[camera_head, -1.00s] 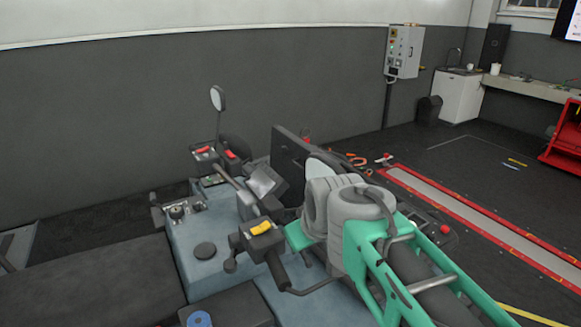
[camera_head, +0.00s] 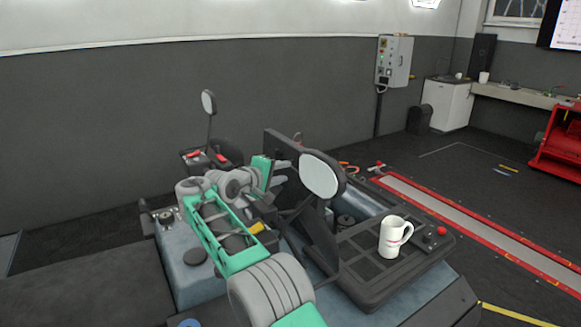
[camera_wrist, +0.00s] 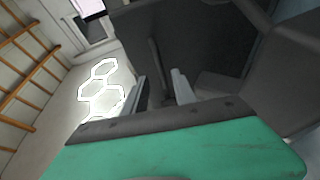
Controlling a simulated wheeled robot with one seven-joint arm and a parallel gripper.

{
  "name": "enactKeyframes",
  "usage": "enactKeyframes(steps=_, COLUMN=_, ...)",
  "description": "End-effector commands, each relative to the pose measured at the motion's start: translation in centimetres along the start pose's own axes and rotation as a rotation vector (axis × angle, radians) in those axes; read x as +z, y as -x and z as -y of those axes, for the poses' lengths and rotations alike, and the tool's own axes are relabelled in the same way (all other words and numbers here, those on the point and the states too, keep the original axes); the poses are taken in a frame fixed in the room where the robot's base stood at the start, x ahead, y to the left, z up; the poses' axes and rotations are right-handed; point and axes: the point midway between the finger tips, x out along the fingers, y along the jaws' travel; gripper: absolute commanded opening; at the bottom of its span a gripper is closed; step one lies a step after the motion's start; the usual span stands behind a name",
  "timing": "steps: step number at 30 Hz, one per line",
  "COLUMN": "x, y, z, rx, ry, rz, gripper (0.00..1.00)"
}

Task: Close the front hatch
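The front hatch (camera_head: 283,147) looks like a dark panel standing raised at the front of the blue-grey vehicle. Behind the round mirror (camera_head: 320,175), part of an open bay shows beside it. The mirror hides part of the panel. My gripper (camera_head: 279,174) is at the left side of the panel, its pale fingers pointing toward it; contact cannot be made out. In the wrist view, the two fingers of my gripper (camera_wrist: 160,92) stand apart, with a dark surface that looks like the hatch (camera_wrist: 195,45) close ahead. No held object shows between them.
A white mug (camera_head: 392,237) stands on the black front tray (camera_head: 365,268), right of the panel. A second mirror (camera_head: 208,102) rises at the left. Handlebar parts lie under my arm. Red-edged floor rails (camera_head: 480,228) run at the right. A control box (camera_head: 394,62) hangs on the wall.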

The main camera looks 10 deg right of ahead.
Motion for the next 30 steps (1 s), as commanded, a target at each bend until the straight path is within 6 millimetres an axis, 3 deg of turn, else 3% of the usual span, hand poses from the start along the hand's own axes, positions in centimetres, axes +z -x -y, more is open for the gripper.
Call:
enactKeyframes(steps=6, x=0.0, y=-3.7, z=-0.2, rx=-0.001, ry=0.0, rz=0.001, gripper=0.32)
enactKeyframes(steps=16, x=0.0, y=-4.4, z=0.0, rx=-0.002, ry=-0.001, rz=-0.002, gripper=0.32)
enactKeyframes(steps=27, x=0.0, y=-4.3, z=0.0, rx=-0.002, ry=-0.001, rz=-0.002, gripper=0.01)
enactKeyframes(steps=30, x=0.0, y=-4.3, z=0.0, rx=-0.002, ry=-0.002, rz=-0.002, gripper=0.0)
